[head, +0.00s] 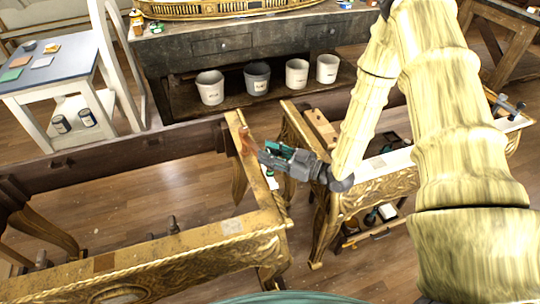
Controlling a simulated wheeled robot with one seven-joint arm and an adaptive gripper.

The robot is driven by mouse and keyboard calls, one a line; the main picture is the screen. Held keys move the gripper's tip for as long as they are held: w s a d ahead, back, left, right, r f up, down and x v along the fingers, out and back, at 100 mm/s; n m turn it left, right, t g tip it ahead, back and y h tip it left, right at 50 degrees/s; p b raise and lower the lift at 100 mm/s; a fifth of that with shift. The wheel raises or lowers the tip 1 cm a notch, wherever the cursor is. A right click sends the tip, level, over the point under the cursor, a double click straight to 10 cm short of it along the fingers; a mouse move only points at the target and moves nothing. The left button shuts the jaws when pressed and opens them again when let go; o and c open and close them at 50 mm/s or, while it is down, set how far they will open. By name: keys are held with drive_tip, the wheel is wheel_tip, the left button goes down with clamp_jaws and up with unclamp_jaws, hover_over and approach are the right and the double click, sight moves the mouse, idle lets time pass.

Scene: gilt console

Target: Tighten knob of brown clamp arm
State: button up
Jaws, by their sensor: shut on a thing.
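My gripper (264,154), dark grey with a green part on it, reaches left from my pale arm. Its fingers are closed at the inner end of the gilt console's left section. A small reddish-brown piece (246,141) at that end, just left of the fingertips, looks like the brown clamp arm. The fingers appear shut on its knob, which they hide. I cannot make out how the clamp sits on the wood.
The gilt console (215,240) stands in two parts with a gap between them. A grey workbench (190,45) with several buckets (210,88) below is behind. A blue-topped table (50,65) stands left. Another clamp (508,104) is at far right. Floor (130,185) is open inside the frame.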

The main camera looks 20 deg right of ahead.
drive_tip(key=shift+r+m+t+h, duration=0.1)
drive_tip(key=shift+m+t+h, duration=0.4)
drive_tip(key=o, duration=1.1)
drive_tip(key=shift+c, duration=0.2)
drive_tip(key=v, duration=1.2)
